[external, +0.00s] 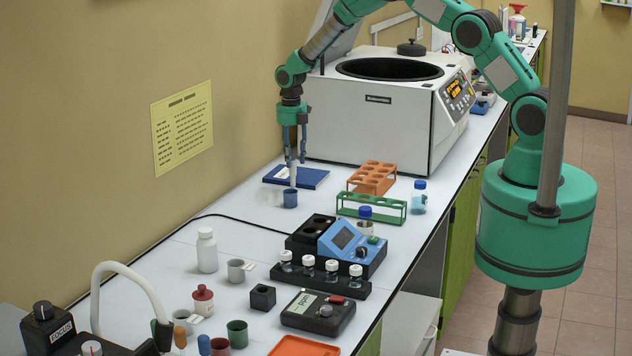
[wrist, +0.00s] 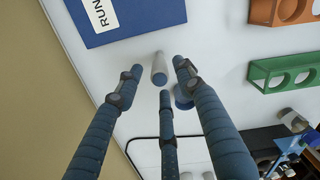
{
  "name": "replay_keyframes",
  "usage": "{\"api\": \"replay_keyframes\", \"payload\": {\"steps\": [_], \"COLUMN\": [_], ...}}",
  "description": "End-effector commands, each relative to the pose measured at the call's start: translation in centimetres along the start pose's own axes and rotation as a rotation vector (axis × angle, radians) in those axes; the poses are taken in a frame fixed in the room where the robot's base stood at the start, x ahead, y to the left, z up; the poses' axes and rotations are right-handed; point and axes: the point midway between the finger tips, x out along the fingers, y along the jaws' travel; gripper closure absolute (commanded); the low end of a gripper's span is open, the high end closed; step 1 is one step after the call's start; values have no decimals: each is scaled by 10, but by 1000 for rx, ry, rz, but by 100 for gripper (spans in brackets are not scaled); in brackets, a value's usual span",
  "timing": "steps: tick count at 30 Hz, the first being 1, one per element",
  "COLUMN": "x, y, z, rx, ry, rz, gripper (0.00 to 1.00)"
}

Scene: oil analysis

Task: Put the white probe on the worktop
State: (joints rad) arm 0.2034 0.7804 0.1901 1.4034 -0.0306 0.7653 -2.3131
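The white probe (wrist: 159,66) is a slim white cylinder with a blue-grey near end. In the wrist view it shows between the fingertips of my gripper (wrist: 156,76), with gaps on both sides. In the external view my gripper (external: 294,158) points down over the worktop (external: 233,217), and the white probe (external: 293,174) shows just below the fingers, above or behind a small blue cup (external: 290,199). The blue cup (wrist: 183,98) is partly hidden by the right finger in the wrist view. I cannot tell whether the probe touches the worktop.
A blue booklet (external: 312,179) lies beside the gripper. An orange rack (external: 372,178) and green rack (external: 370,208) stand to the right, and the large white centrifuge (external: 372,118) behind. A blue instrument (external: 347,240) and vials are nearer. The worktop by the wall is clear.

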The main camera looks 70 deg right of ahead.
Motion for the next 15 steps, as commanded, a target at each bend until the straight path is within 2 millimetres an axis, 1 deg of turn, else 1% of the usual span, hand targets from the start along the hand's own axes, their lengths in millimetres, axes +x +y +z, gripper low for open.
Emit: {"api": "replay_keyframes", "payload": {"steps": [9,15], "x": [-53,-82], "y": [1,1], "z": [0,0], "rx": [0,0], "ry": [-2,-2], "rz": [2,2], "gripper": [62,62]}}
